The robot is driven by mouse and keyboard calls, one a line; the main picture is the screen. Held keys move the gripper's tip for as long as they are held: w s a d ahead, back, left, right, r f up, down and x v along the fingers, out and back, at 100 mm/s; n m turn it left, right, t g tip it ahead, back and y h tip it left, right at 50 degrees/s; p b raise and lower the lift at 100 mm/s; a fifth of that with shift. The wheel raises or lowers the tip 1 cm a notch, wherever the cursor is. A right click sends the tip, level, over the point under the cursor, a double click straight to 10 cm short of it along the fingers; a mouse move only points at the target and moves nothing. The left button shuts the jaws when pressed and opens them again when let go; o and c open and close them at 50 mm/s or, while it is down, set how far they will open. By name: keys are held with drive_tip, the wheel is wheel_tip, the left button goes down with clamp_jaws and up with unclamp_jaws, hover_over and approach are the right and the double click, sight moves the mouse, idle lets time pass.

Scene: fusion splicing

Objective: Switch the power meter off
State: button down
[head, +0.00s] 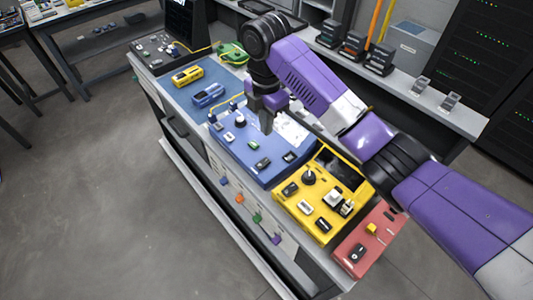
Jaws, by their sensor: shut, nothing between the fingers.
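My gripper (267,128) is shut and empty, pointing down over the far part of a blue instrument panel (226,148). A red unit (350,250) with a black rocker switch (357,252) stands at the bench's near end. Switch positions are too small to tell.
A yellow tool (187,75) and a blue tool (208,95) lie on the blue mat beyond the panel. A green item (232,53) lies farther back. A grey shelf (440,95) with black devices runs along the right behind my arm. The floor at left is clear.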

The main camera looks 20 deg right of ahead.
sight(266, 161)
wheel_tip(266, 161, down, 12)
drive_tip(key=shift+f+p, duration=0.25)
drive_tip(key=shift+p, duration=0.9)
drive_tip(key=shift+f, duration=0.1)
drive_tip(key=shift+d+f+b, duration=0.1)
drive_tip(key=shift+f+b, duration=0.15)
drive_tip(key=shift+b, duration=0.15)
drive_tip(key=shift+s+a+r+p, duration=0.15)
drive_tip(key=shift+a+p, duration=0.2)
drive_tip(key=shift+a, duration=0.05)
drive_tip(key=shift+s+a+r+p, duration=0.1)
drive_tip(key=shift+a+r+p, duration=0.05)
drive_tip(key=shift+a+p, duration=0.2)
